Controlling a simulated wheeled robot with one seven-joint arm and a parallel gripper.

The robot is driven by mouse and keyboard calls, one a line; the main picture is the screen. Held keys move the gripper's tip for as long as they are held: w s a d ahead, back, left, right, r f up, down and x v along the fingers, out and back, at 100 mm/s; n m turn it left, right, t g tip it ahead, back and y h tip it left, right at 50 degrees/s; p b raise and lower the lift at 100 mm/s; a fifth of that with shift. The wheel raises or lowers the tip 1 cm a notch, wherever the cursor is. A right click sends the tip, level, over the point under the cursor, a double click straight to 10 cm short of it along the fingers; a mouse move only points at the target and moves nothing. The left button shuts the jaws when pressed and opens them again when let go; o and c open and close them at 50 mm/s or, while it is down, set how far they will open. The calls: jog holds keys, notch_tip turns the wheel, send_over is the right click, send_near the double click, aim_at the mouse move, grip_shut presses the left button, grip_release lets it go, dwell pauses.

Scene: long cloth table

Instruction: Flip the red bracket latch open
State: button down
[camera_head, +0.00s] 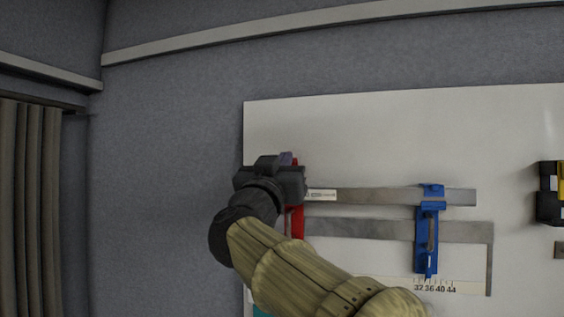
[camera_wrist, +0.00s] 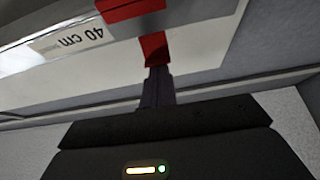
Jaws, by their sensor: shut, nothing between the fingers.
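The red bracket (camera_head: 297,222) sits at the left end of the metal bars on the white board, partly hidden behind my gripper. Its red parts (camera_wrist: 152,47) show close up in the wrist view, beside a "40 cm" label. My gripper (camera_wrist: 156,72) is shut and empty. In the wrist view its dark fingertips meet or overlap the end of a narrow red piece; I cannot tell whether they touch it. In the head view my gripper (camera_head: 287,159) is at the upper part of the red bracket. The latch's exact position is hidden.
A blue bracket (camera_head: 427,240) sits on the metal bars (camera_head: 375,230) to the right, above a printed number scale (camera_head: 434,288). A black and yellow item (camera_head: 549,193) is at the far right. The white board (camera_head: 400,135) is bare above the bars. A curtain (camera_head: 30,210) hangs at left.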

jog(key=shift+w+r, duration=0.1)
jog(key=shift+r, duration=0.05)
jog(key=shift+s+r+p+x, duration=0.1)
jog(key=shift+r+p+x, duration=0.1)
jog(key=shift+p+x, duration=0.95)
jog(key=shift+s+r+p+x, duration=0.1)
jog(key=shift+r+p+x, duration=0.1)
jog(key=shift+p+x, duration=0.95)
jog(key=shift+s+a, duration=0.15)
jog(key=shift+s, duration=0.05)
